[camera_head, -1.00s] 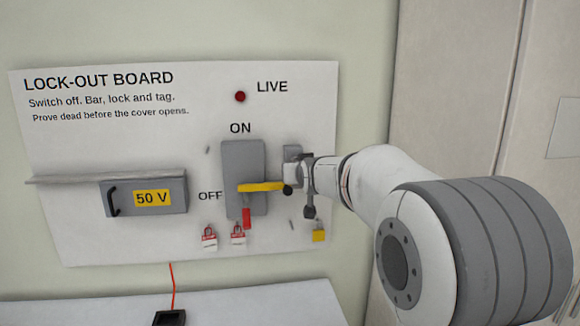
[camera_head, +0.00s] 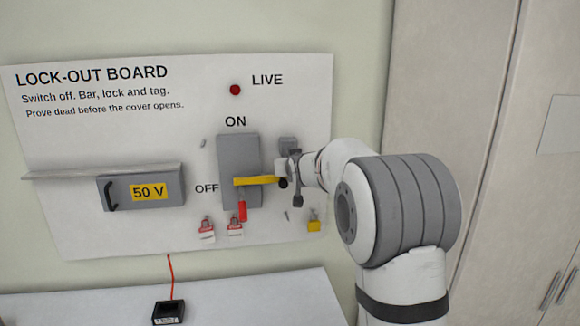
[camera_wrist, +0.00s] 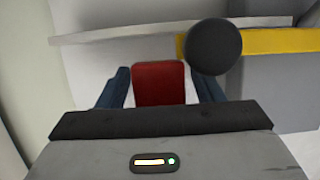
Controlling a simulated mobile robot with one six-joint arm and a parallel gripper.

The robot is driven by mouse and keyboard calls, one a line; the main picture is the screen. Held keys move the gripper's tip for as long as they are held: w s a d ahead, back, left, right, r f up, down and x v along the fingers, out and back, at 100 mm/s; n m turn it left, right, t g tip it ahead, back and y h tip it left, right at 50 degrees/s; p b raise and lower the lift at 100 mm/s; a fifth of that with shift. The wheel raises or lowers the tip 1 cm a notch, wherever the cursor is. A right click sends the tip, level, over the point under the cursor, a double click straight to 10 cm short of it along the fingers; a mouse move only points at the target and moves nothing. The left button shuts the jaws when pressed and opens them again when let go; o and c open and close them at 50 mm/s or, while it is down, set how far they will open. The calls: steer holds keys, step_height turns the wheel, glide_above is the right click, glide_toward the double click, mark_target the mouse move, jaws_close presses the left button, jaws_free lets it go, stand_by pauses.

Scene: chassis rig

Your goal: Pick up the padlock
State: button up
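A small yellow padlock-shaped piece (camera_head: 313,225) hangs at the lower right of the lock-out board. A red piece (camera_head: 242,211) hangs below the yellow lever (camera_head: 254,181). My gripper (camera_head: 293,172) is at the right end of that lever, close to the board. In the wrist view a red block (camera_wrist: 160,84) shows between my two blue fingers, which stand apart on either side of it. Whether that block is the hanging red piece, and whether the fingers touch it, I cannot tell. A round black knob (camera_wrist: 214,46) is just beyond the right finger.
The switch box (camera_head: 238,150) stands behind the lever. Two red-and-white pieces (camera_head: 207,230) (camera_head: 235,228) hang under it. The 50 V box (camera_head: 141,192) and a thin shelf (camera_head: 60,176) are at left. A white table (camera_head: 240,296) with a black device (camera_head: 168,312) lies below.

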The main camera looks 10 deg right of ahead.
steer(key=c, duration=1)
steer(key=shift+r+b, duration=0.15)
steer(key=shift+b, duration=0.3)
